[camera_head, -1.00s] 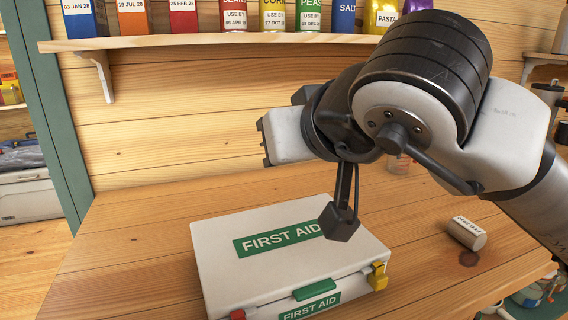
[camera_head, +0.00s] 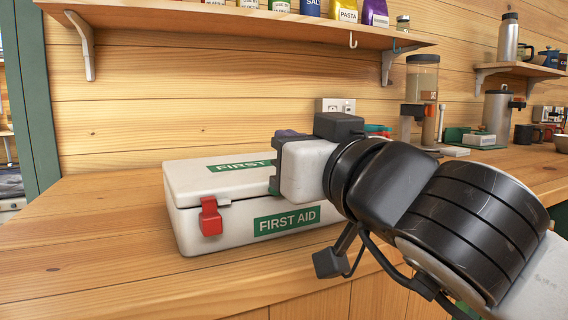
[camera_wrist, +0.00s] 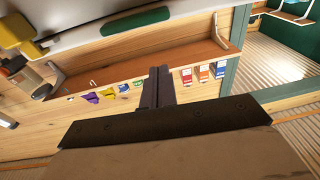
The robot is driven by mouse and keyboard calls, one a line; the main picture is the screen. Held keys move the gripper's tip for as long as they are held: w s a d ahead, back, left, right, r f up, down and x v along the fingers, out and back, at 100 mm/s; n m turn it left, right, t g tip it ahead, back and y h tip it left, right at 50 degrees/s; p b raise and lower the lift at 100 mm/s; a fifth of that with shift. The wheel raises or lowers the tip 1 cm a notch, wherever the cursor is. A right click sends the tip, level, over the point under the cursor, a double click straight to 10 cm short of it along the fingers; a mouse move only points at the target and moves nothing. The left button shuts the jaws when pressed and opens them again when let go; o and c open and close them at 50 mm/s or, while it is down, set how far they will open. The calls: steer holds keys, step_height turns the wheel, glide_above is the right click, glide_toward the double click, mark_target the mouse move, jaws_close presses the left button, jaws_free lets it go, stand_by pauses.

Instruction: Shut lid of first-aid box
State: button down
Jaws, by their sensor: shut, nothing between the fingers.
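The white first-aid box (camera_head: 188,231) stands on the wooden counter, with green FIRST AID labels on its top and front. Its lid (camera_head: 190,178) lies down over the base, with a thin dark seam along the front; I cannot tell whether it is fully seated. A red latch (camera_head: 210,216) hangs at the front left. My gripper is over the box's right part in the head view, hiding that end and most of its own fingers. In the wrist view my gripper (camera_wrist: 159,86) is shut and empty.
A wall shelf (camera_head: 250,20) with food packets runs above the box. A dispenser (camera_head: 421,90), a steel canister (camera_head: 496,115) and mugs stand farther right on the counter. The counter left of the box (camera_head: 90,220) is clear.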

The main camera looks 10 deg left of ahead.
mark_target(260, 194)
steer(key=f+b, duration=0.2)
steer(key=f+t+b, duration=0.1)
steer(key=shift+s+d+f+y, duration=0.2)
steer(key=shift+s+f+y, duration=0.05)
steer(key=shift+f+y, duration=0.15)
steer(key=f+b, duration=0.1)
steer(key=b, duration=0.1)
steer(key=shift+f+b, duration=0.35)
steer(key=shift+b, duration=0.05)
steer(key=shift+s, duration=0.1)
